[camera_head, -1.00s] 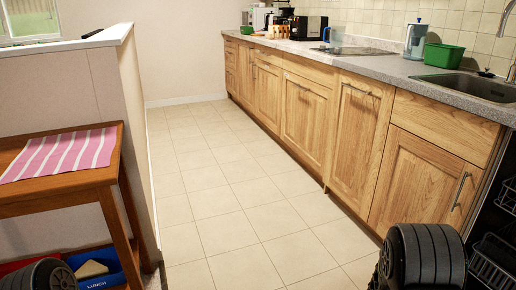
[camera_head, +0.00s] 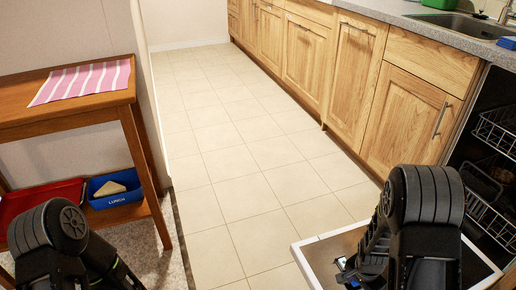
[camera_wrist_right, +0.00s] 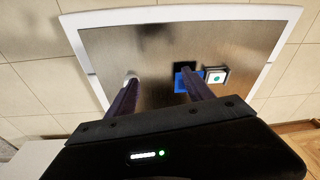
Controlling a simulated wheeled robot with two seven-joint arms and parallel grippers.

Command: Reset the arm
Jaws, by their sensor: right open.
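My right arm comes in at the lower right of the head view, over the open dishwasher door (camera_head: 318,262). In the right wrist view, my right gripper (camera_wrist_right: 157,78) has its two dark fingers spread apart with nothing between them. It points at the bare metal inside of the same door (camera_wrist_right: 150,50), which has a white rim. My left arm shows at the lower left of the head view, in front of the small wooden table (camera_head: 60,122). Its fingers cannot be made out.
A striped pink cloth (camera_head: 82,82) lies on the table. A blue lunch box (camera_head: 115,188) and red tray (camera_head: 40,203) are on its lower shelf. Dishwasher racks (camera_head: 492,132) show at right, beside wooden cabinets (camera_head: 405,115). The tiled floor (camera_head: 225,150) between is clear.

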